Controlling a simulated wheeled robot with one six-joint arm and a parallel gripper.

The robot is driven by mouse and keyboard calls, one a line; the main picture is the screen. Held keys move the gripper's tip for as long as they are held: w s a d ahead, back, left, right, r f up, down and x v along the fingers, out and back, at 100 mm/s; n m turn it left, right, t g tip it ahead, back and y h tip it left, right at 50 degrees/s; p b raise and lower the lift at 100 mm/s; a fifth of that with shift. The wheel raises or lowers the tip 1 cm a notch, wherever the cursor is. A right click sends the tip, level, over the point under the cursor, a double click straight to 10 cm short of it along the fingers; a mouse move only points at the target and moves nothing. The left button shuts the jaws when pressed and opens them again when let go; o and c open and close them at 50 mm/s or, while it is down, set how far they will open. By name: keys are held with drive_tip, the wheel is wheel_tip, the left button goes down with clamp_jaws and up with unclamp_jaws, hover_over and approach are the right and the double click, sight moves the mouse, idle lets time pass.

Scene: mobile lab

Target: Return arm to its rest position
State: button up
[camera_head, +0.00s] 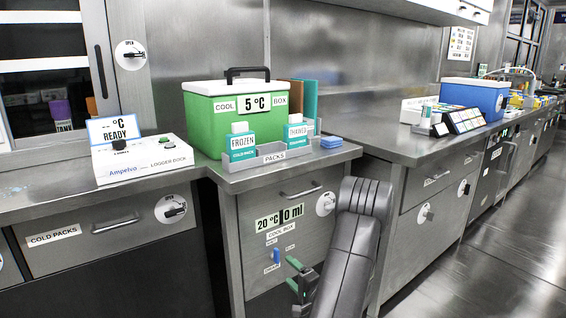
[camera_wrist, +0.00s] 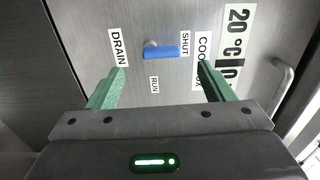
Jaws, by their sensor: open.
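My gripper (camera_head: 298,275) is low in front of the steel cabinet's front panel (camera_head: 258,218), with my grey arm rising to the right of it. In the wrist view my gripper (camera_wrist: 163,74) has its two green fingers spread apart, with nothing between them. A blue valve handle (camera_wrist: 162,52) lies beyond the fingertips, among labels reading DRAIN, SHUT and RUN. In the head view the blue handle (camera_head: 277,256) stands just left of my gripper. The fingers look apart from it. Part of the panel is hidden behind my arm.
A green cool box (camera_head: 225,130) reading 5 °C stands on the counter above, behind a packs tray (camera_head: 262,162) with FROZEN and THAWED packs. A logger dock (camera_head: 140,160) sits left. A drawer handle (camera_head: 300,193) juts out above. Open floor (camera_head: 500,240) lies right.

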sight(279, 258)
drive_tip(key=b+x, duration=0.1)
drive_tip(key=x, duration=0.7)
drive_tip(key=shift+b, duration=0.4)
drive_tip(key=shift+d+r+m, duration=0.1)
drive_tip(key=shift+d+m, duration=0.1)
drive_tip(key=shift+m, duration=0.7)
drive_tip(key=m, duration=0.3)
drive_tip(key=shift+w+d+m, duration=0.25)
drive_tip(key=shift+m, duration=0.15)
drive_tip(key=shift+w+d+f+m+p, duration=0.15)
drive_tip(key=shift+d+f+m+p, duration=0.05)
drive_tip(key=shift+m+p, duration=1.8)
drive_tip(key=shift+w+d+f+m+p, duration=0.15)
drive_tip(key=shift+d+f+m+p, duration=0.1)
drive_tip(key=shift+m+p, duration=1.7)
drive_tip(key=shift+w+d+f+m+p, duration=0.1)
drive_tip(key=shift+d+f+m+p, duration=0.1)
drive_tip(key=shift+m+p, duration=1.8)
drive_tip(key=shift+m+b, duration=0.25)
drive_tip(key=shift+b, duration=0.1)
